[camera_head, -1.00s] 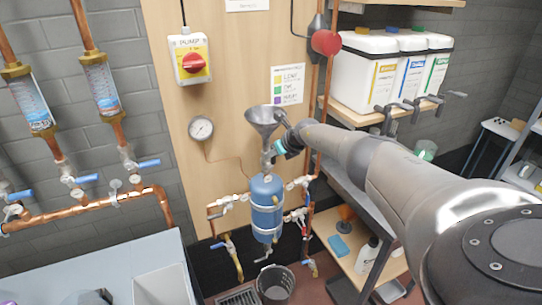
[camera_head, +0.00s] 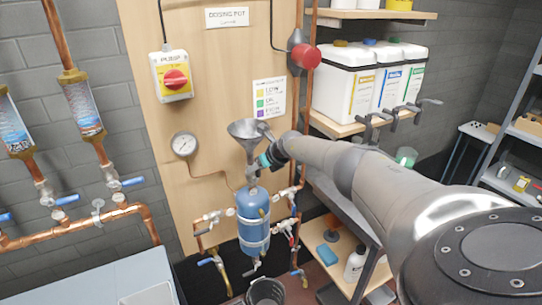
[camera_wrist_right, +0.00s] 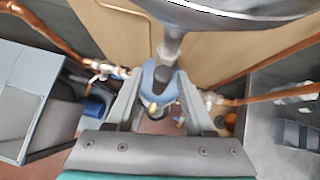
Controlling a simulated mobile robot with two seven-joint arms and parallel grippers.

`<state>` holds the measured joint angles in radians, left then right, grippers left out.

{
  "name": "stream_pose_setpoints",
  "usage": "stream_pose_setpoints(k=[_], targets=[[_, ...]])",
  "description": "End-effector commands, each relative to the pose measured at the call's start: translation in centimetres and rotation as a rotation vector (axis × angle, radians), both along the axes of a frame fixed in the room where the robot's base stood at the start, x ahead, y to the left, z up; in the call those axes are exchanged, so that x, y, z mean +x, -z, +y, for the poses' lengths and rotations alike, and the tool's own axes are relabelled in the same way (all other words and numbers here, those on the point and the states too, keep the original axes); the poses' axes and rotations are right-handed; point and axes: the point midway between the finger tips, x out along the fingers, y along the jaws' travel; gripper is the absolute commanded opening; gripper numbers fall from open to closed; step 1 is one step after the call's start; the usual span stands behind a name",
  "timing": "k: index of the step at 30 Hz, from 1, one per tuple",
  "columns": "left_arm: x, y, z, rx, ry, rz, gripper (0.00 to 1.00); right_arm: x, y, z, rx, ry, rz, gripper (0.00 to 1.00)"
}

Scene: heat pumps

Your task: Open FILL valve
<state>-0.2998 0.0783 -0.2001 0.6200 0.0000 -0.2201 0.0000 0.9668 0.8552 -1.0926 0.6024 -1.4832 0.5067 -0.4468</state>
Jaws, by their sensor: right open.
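The grey metal funnel (camera_head: 247,130) stands above the blue dosing pot (camera_head: 253,203) on the wooden panel. A short neck with valve fittings (camera_head: 252,174) joins them; I cannot read a FILL label there. My right gripper (camera_head: 259,165) is beside this neck, just under the funnel. In the right wrist view, the fingers of my right gripper (camera_wrist_right: 162,88) are apart, one on each side of the neck. The funnel's underside (camera_wrist_right: 225,14) is close above, and the blue pot (camera_wrist_right: 152,78) shows between the fingers. A valve handle cannot be made out clearly. My left gripper is not in view.
Side valves (camera_head: 214,215) and copper pipes flank the pot. A gauge (camera_head: 184,144) and pump switch (camera_head: 172,76) are to the left. A shelf with white containers (camera_head: 345,88) is at right, behind my arm. A dark bucket (camera_head: 266,291) stands below the pot.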

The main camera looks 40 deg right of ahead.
Motion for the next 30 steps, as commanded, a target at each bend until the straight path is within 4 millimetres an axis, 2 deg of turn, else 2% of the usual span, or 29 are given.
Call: stream_pose_setpoints(k=[1, 6, 19, 24, 30], targets=[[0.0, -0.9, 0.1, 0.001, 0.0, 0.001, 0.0, -0.3, -0.6, 0.0, -0.001, -0.001, 0.001, 0.53], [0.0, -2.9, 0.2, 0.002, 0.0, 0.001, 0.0, -1.5, -1.9, 0.1, -0.001, -0.002, 0.002, 0.53], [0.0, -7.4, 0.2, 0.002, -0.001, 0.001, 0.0, -5.2, -5.6, 0.5, -0.001, -0.004, 0.001, 0.53], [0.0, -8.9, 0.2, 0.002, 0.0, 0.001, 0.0, -6.9, -7.2, 0.7, 0.0, -0.004, 0.002, 0.53], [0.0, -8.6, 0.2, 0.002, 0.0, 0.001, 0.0, -8.4, -8.4, 0.8, -0.001, -0.004, 0.001, 0.53]])
